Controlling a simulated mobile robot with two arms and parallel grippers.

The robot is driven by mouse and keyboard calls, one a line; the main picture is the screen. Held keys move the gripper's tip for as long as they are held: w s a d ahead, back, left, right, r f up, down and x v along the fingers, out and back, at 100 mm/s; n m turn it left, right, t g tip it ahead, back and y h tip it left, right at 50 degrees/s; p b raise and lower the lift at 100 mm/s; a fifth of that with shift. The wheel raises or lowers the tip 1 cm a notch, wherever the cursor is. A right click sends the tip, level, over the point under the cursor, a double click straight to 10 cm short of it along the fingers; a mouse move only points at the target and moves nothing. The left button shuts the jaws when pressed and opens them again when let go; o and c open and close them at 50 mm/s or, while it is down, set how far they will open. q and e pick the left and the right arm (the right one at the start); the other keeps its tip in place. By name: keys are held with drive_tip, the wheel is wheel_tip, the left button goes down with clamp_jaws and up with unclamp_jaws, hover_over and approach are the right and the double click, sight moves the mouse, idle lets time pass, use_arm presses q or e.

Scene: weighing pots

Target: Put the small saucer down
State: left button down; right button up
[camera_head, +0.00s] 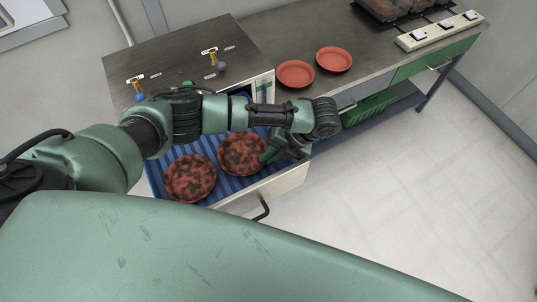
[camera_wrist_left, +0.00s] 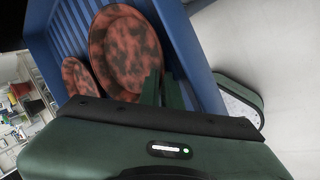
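Two red saucers with dark mottling are at the blue-lined open drawer (camera_head: 213,149). The right one (camera_head: 242,154) is at my left gripper (camera_head: 267,155); the left one (camera_head: 189,177) lies beside it. In the left wrist view the nearer mottled saucer (camera_wrist_left: 122,50) looks larger, and the other (camera_wrist_left: 78,76) is partly hidden behind it. The fingers of my left gripper (camera_wrist_left: 161,90) stand close together on either side of the nearer saucer's rim and look shut on it. I cannot tell whether this saucer touches the drawer floor. My right gripper is not in view.
Two plain red saucers (camera_head: 295,74) (camera_head: 334,59) stand on the bench top. A white switch strip (camera_head: 440,30) lies at the back right. Small valves (camera_head: 212,57) are on the dark cabinet top. The drawer front with its handle (camera_head: 262,209) sticks out; floor on the right is clear.

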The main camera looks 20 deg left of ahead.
use_arm(q)
drive_tip(key=shift+f, duration=0.15)
drive_tip(key=c, duration=1.9)
unclamp_jaws()
drive_tip(key=v, duration=1.2)
drive_tip(key=shift+b, duration=0.35)
drive_tip(key=shift+r, duration=0.25)
